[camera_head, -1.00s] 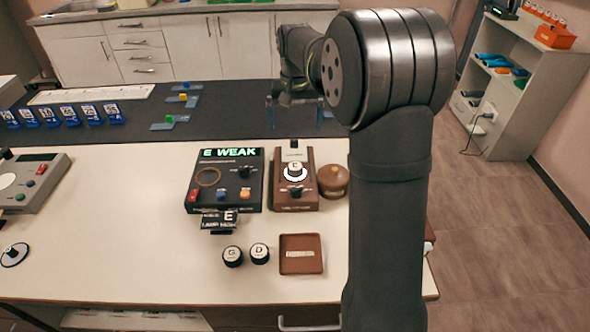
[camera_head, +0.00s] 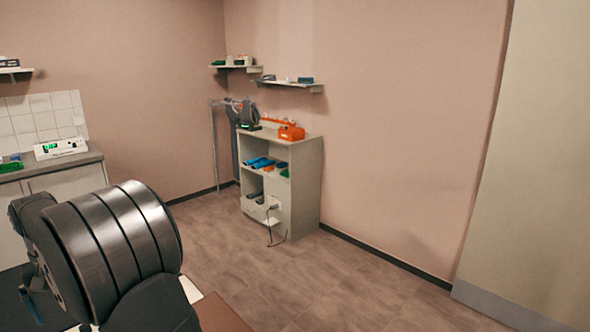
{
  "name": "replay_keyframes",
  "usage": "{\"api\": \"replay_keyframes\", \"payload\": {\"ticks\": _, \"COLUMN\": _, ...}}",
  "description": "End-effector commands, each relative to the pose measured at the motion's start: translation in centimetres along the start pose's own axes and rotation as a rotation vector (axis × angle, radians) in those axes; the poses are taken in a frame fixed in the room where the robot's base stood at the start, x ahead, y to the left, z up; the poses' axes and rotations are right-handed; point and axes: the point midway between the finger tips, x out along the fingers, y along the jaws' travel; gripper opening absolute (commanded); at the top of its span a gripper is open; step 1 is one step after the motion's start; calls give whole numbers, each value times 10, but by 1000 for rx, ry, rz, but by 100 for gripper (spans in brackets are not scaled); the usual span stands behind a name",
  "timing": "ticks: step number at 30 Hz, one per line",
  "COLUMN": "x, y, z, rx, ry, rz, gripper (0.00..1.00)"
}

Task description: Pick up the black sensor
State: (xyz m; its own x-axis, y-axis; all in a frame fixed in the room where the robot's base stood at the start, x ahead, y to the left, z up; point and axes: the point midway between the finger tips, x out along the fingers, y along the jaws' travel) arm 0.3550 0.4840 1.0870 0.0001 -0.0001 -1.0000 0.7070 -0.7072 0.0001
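I cannot pick out a black sensor for certain in the head view. A dark rounded device (camera_head: 247,114) stands on top of the shelf cabinet (camera_head: 307,185), with a small green light by its base; I cannot tell what it is. My arm fills the lower left of the view, far from the cabinet. My gripper (camera_head: 36,295) shows only as a small dark and bluish part at the left edge, largely hidden by my arm. Its fingers are too unclear to tell whether they are open or hold anything.
An orange bin (camera_head: 291,132) sits on the cabinet, with blue items (camera_head: 259,163) on a shelf below. A cable hangs from its socket to the floor. Two wall shelves (camera_head: 290,85) hang above. A counter (camera_head: 60,163) is at left. The floor (camera_head: 300,275) is clear.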

Motion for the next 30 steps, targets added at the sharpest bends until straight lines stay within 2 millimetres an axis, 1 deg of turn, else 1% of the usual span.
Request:
{"api": "replay_keyframes", "payload": {"ticks": 1, "x": 0, "y": 0, "z": 0, "rx": 0, "ry": 0, "rz": 0, "gripper": 100}}
{"api": "replay_keyframes", "payload": {"ticks": 2, "x": 0, "y": 0, "z": 0, "rx": 0, "ry": 0, "rz": 0, "gripper": 96}}
{"api": "replay_keyframes", "payload": {"ticks": 3, "x": 0, "y": 0, "z": 0, "rx": 0, "ry": 0, "rz": 0, "gripper": 88}}
{"api": "replay_keyframes", "payload": {"ticks": 8, "x": 0, "y": 0, "z": 0, "rx": 0, "ry": 0, "rz": 0, "gripper": 57}}
{"api": "replay_keyframes", "payload": {"ticks": 9, "x": 0, "y": 0, "z": 0, "rx": 0, "ry": 0, "rz": 0, "gripper": 55}}
{"api": "replay_keyframes", "payload": {"ticks": 16, "x": 0, "y": 0, "z": 0, "rx": -3, "ry": 0, "rz": 0, "gripper": 55}}
{"api": "replay_keyframes", "payload": {"ticks": 19, "x": 1, "y": 0, "z": 0, "rx": -53, "ry": 0, "rz": 0, "gripper": 55}}
{"api": "replay_keyframes", "payload": {"ticks": 27, "x": 6, "y": 3, "z": -2, "rx": -423, "ry": 0, "rz": 0, "gripper": 55}}
{"api": "replay_keyframes", "payload": {"ticks": 30, "x": 7, "y": 4, "z": -2, "rx": -525, "ry": 0, "rz": 0, "gripper": 55}}
